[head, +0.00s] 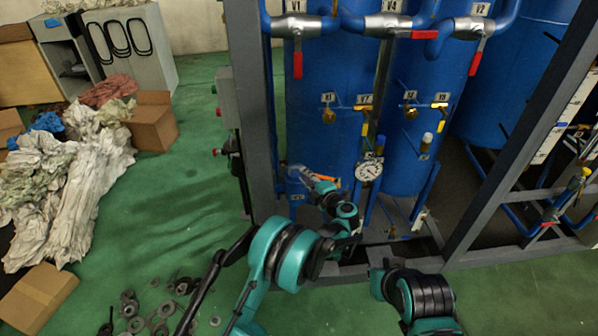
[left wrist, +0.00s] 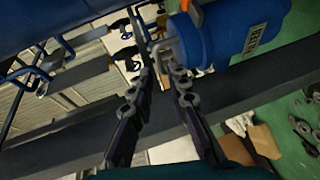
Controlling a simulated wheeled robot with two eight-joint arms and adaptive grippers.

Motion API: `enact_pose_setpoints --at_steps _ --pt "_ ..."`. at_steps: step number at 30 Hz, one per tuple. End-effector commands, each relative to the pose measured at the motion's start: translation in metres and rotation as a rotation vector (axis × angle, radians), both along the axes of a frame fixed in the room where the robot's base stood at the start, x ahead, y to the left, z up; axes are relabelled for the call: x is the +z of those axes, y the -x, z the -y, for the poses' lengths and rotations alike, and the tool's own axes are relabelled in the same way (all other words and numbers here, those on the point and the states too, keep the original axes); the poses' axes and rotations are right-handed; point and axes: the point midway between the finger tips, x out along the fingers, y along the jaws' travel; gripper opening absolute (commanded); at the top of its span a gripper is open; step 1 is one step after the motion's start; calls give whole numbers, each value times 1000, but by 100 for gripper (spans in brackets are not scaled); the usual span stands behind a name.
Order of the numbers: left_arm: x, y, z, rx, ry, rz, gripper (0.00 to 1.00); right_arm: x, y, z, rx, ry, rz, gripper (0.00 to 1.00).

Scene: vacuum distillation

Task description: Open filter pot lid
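The filter pot appears to be the small blue cylinder (left wrist: 225,35) with a pale label in the left wrist view. A grey bent rod (left wrist: 158,46) sticks out at its left end, and an orange part (left wrist: 193,12) shows beside it. In the head view the pot (head: 296,188) is low on the blue rig, partly hidden behind my left arm. My left gripper (left wrist: 157,68) has its two dark fingers apart, with the bent rod just beyond or between the tips; contact cannot be told. It also shows in the head view (head: 303,174). My right gripper is not visible.
Large blue tanks (head: 320,75) stand in a grey steel frame (head: 255,110) with valves and red levers. A pressure gauge (head: 368,170) is right of my left gripper. Loose metal parts (head: 150,305), boxes (head: 152,122) and cloths (head: 60,190) lie left on the green floor.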

Motion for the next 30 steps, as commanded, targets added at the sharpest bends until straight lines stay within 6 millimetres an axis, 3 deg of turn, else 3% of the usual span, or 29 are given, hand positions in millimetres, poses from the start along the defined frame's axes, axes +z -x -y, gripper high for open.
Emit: enact_pose_setpoints --at_steps 3,10,19,22,30 --pt "-6 -19 -11 2 0 0 17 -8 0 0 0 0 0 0" --pt "-9 -41 -22 0 0 1 17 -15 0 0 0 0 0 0" --pt "-8 -44 -23 -1 -1 2 17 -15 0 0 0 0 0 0" --pt "-8 -44 -23 -1 -1 2 0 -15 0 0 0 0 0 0" --pt "-7 -44 -23 -1 -1 -2 0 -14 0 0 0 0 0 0"
